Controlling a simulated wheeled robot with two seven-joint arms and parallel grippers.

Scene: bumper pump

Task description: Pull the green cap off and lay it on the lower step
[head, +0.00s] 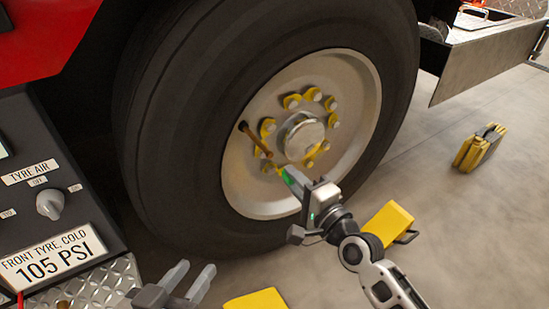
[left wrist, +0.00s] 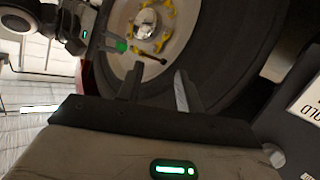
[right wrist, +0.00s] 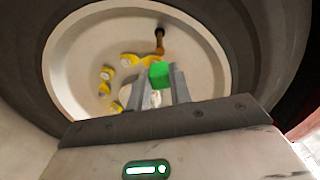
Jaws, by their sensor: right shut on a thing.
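The green cap (head: 287,174) is between the fingers of my right gripper (head: 291,181), which is shut on it in front of the wheel. The cap also shows in the right wrist view (right wrist: 159,74) and the left wrist view (left wrist: 121,46). The brown valve stem (head: 256,139) points from the rim toward the cap; I cannot tell whether they touch. My left gripper (head: 193,272) is open and empty at the bottom left. A diamond-plate surface (head: 95,279) lies beside it, below the panel; I cannot tell whether this is the lower step.
The large tyre (head: 165,130) fills the middle, with yellow nut markers (head: 292,101) around its hub (head: 302,136). A pressure panel (head: 30,130) stands at left. Yellow blocks (head: 390,222) (head: 258,300) and a yellow handled object (head: 480,147) are on the floor. Open floor (head: 450,220) lies at right.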

